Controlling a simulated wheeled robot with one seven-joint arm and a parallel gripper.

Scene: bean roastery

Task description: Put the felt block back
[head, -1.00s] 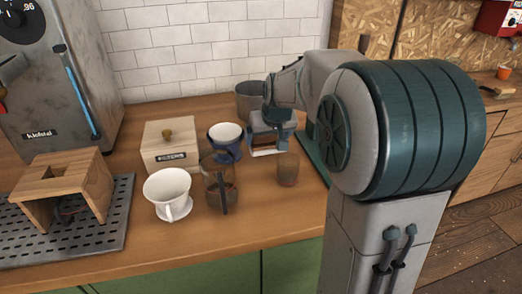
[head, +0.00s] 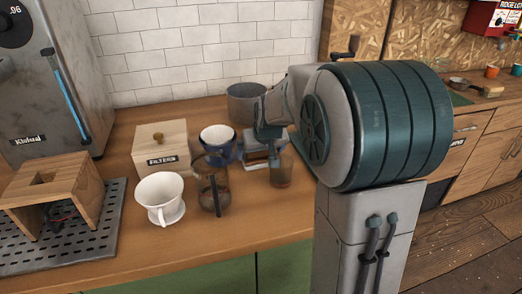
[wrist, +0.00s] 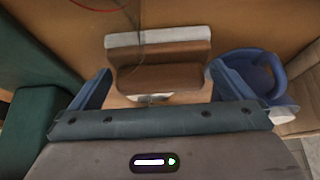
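The felt block (wrist: 160,78) is brown with a pale grey strip along one long side. In the wrist view it lies between the two blue fingers of my gripper (wrist: 160,72), which sit close against its two ends. In the head view the block (head: 258,163) shows low under my gripper (head: 266,148), between the blue cup and the small glass. It is at or just above the counter; its underside contact is hidden. My gripper points down at it.
A blue cup (head: 216,146) stands close left of the block and a small brownish glass (head: 281,170) close right. A glass carafe (head: 211,190), white dripper (head: 160,196), filters box (head: 160,146) and grey pot (head: 247,100) crowd the wooden counter (head: 130,262). Its front strip is clear.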

